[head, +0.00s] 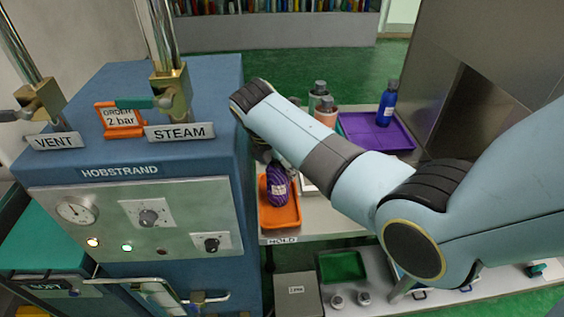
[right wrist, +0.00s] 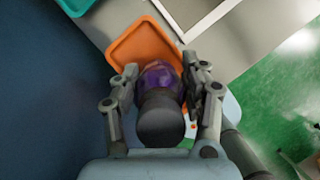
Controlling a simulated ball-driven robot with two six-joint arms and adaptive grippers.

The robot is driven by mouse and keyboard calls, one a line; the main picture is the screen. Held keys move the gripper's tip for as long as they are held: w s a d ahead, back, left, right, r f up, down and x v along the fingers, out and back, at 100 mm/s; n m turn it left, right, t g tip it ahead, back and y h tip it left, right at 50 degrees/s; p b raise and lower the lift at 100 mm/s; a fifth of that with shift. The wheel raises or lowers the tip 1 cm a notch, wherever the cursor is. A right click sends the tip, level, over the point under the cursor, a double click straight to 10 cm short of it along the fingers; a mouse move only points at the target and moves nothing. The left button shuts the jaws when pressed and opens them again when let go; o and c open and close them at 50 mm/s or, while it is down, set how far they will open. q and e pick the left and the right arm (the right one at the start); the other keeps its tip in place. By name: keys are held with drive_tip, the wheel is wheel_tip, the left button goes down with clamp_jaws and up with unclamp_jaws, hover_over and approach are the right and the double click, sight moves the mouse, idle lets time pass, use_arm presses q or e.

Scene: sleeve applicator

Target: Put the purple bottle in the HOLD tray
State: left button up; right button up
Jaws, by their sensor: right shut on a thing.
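The purple bottle (head: 277,187), with a dark cap, is held between the fingers of my right gripper (head: 262,155). In the right wrist view the two fingers press on either side of the purple bottle (right wrist: 160,82), and its dark cap faces the camera. The orange tray (head: 282,221) stands on the bench with the HOLD label (head: 283,240) at its front edge. The bottle appears over or inside this tray; I cannot tell whether its base touches the floor of the tray. The orange tray (right wrist: 140,42) lies behind the bottle in the right wrist view. My left gripper is out of view.
The blue Hobstrand machine (head: 140,170) stands close on the left of the orange tray. A purple tray (head: 372,133) with a blue bottle (head: 387,103) is at the back right. Other bottles (head: 325,113) stand behind my right arm. A grey box (head: 297,294) sits lower down.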

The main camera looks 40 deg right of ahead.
drive_tip(key=o, duration=1.4)
drive_tip(key=v, duration=1.2)
drive_tip(key=shift+a, duration=0.1)
